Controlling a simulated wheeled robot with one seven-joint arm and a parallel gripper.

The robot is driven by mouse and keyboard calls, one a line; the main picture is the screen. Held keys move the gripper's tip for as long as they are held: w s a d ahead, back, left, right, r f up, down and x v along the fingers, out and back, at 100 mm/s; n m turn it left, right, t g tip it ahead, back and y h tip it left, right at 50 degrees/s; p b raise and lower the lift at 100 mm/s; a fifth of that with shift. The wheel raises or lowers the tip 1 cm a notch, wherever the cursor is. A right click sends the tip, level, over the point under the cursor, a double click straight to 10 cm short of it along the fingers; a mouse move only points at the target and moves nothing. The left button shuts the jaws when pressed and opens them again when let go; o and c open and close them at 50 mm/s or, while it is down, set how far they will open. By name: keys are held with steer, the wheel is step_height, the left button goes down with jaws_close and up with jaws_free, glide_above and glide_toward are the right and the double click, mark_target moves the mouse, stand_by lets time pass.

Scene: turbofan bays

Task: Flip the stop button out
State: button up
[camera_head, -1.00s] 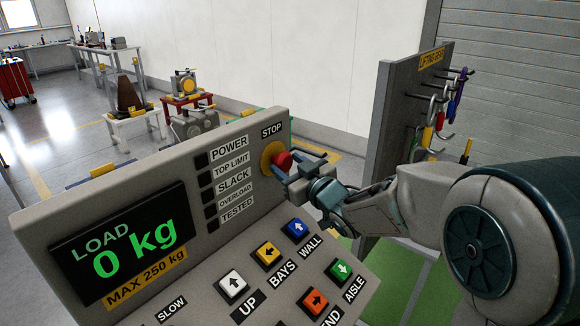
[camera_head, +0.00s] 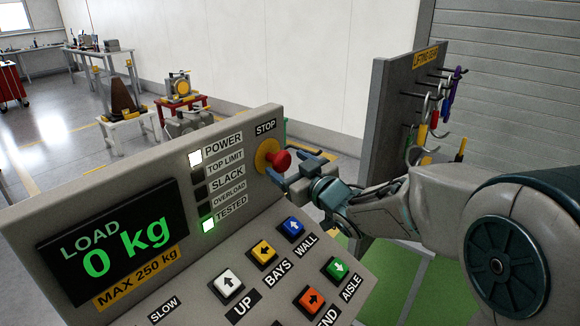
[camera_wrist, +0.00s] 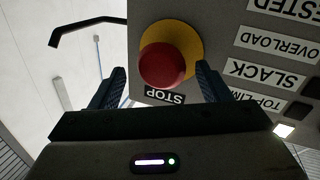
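The red stop button (camera_head: 282,160) stands out from its yellow ring (camera_head: 265,153) at the upper right of the control panel, under the STOP label. In the wrist view the red button (camera_wrist: 162,65) sits in front of my gripper, between the lines of its two fingers. My gripper (camera_head: 301,166) is open and empty, just right of the button. Its fingers (camera_wrist: 160,68) are spread to either side; I cannot tell whether one touches the button. The POWER light (camera_head: 195,158) and the TESTED light (camera_head: 208,225) are lit.
The load display (camera_head: 115,245) reads 0 kg. Several arrow buttons, among them a blue one (camera_head: 291,227), lie on the lower panel near my gripper. A grey lifting-gear rack (camera_head: 385,120) with hooks and slings stands behind my arm.

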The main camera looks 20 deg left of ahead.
steer(key=b+v, duration=0.2)
steer(key=v, duration=1.2)
steer(key=shift+b, duration=0.35)
steer(key=shift+a, duration=0.1)
steer(key=d+f+m+h, duration=0.4)
steer(key=d+h, duration=0.2)
steer(key=d, duration=0.3)
steer(key=d+f+m+h, duration=0.3)
steer(key=d+m+h, duration=0.2)
steer(key=d+h, duration=0.25)
steer(key=s+d+f+m+g, duration=0.1)
steer(key=s+d+f+g, duration=0.1)
steer(key=s, duration=0.6)
steer(key=s+d+f+m+g, duration=0.2)
steer(key=s+f+g, duration=0.3)
steer(key=s, duration=0.4)
steer(key=shift+d+g, duration=0.5)
steer(key=shift+g, duration=0.2)
steer(key=shift+f+h, duration=0.1)
steer(key=shift+h, duration=0.15)
